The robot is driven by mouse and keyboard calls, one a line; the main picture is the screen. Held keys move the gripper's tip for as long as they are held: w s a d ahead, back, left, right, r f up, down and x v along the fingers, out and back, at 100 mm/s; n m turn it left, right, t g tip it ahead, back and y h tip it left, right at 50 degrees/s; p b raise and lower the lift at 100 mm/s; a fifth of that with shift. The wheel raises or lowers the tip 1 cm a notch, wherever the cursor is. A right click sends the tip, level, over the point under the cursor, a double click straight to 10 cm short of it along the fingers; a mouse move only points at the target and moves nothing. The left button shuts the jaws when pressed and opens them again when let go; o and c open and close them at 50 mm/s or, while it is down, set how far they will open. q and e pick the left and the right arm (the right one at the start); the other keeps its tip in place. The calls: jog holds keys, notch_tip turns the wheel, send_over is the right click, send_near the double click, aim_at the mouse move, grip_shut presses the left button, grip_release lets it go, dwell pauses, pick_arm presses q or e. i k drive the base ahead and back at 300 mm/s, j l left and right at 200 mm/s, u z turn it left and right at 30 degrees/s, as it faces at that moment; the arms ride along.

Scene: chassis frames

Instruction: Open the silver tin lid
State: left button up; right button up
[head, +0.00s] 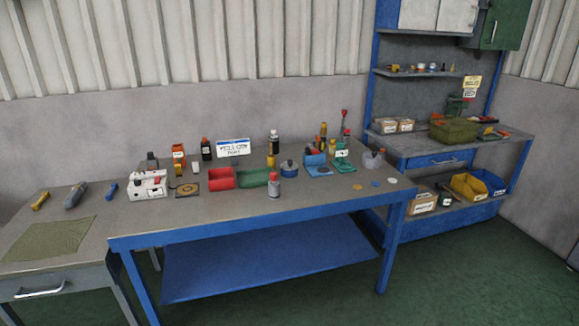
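A small round tin (289,172) stands on the blue-framed workbench, right of the middle of its top. It has a blue side and a silver-grey top with a small dark knob, and the top looks seated on it. A second grey container (373,160) with a dark upper part stands near the bench's right end. It is too small to tell whether this one is a tin. Neither of my grippers shows in the head view.
The workbench (290,212) holds a red bin (221,178), a green bin (254,177), a red-capped bottle (274,185) close left of the tin, and a white box (148,185). Bare bench top lies in front of the tin. A shelf unit (430,150) stands at right.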

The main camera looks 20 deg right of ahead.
aim_at(290, 165)
jog(key=i+l, duration=0.35)
jog(key=i, duration=0.15)
jog(key=i+l, duration=0.4)
jog(key=i, duration=0.1)
